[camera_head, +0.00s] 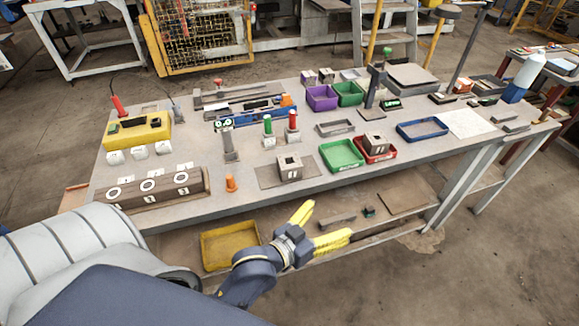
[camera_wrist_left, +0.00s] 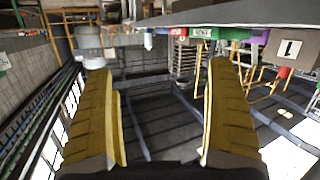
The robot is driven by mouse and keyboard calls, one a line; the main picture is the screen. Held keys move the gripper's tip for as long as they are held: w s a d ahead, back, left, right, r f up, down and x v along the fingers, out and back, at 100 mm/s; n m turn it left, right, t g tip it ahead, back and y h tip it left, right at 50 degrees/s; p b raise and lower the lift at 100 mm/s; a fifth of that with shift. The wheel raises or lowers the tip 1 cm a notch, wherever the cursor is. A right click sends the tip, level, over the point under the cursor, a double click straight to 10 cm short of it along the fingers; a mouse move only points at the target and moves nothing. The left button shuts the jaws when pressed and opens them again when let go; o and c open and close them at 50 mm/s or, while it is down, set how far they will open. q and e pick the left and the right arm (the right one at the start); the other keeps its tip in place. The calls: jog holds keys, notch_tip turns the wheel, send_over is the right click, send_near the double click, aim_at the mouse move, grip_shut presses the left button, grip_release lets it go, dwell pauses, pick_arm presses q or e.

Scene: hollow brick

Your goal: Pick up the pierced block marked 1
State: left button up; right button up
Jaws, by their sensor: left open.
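A grey pierced block (camera_head: 289,168) with a dark hole in its top stands on a flat plate near the table's front edge. A similar block (camera_head: 375,143) stands in the red tray; the front markings on both are too small to read surely in the head view. In the left wrist view, a block face with a white label reading 1 (camera_wrist_left: 290,48) shows at the upper right, outside the fingers. My left gripper (camera_head: 317,227) is open and empty, in front of the table edge and apart from both blocks. Its yellow fingers also frame empty space in the wrist view (camera_wrist_left: 163,88).
The red tray (camera_head: 389,155) stands beside a green tray (camera_head: 341,168). An orange cone (camera_head: 231,184) and red- and green-topped posts (camera_head: 292,127) stand left of and behind the near block. A yellow bin (camera_head: 230,248) sits on the lower shelf. The table edge (camera_head: 250,202) lies beyond the gripper.

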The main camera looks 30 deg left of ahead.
pick_arm(q)
notch_tip(320, 180, up, 8)
jog(key=w+d+n+t+h, duration=0.1)
jog(key=w+n+t+h, duration=0.1)
jog(key=w+n+t, duration=0.15)
jog(key=w+a+r+n+t+y, duration=0.1)
jog(key=a+r+n+t+y, duration=0.2)
jog(key=a+r+n+y, duration=0.55)
jog(key=a+r+n+t+y, duration=0.25)
jog(key=n+y, duration=0.35)
jog(key=n, duration=0.7)
jog(key=a+n+g+y, duration=0.5)
jog(key=n+y, duration=0.1)
jog(key=n, duration=0.4)
jog(key=n+g+h, duration=0.4)
jog(key=n+g, duration=0.6)
jog(key=n, duration=0.3)
send_near(288, 159)
jog(key=shift+w+a, duration=0.25)
jog(key=shift+a, duration=0.35)
jog(key=shift+w+f, duration=0.1)
jog(key=shift+f, duration=0.1)
jog(key=shift+w+a+f+h, duration=0.1)
jog(key=shift+w+f+h, duration=0.05)
jog(key=shift+w+h, duration=0.1)
jog(key=shift+x, duration=3.25)
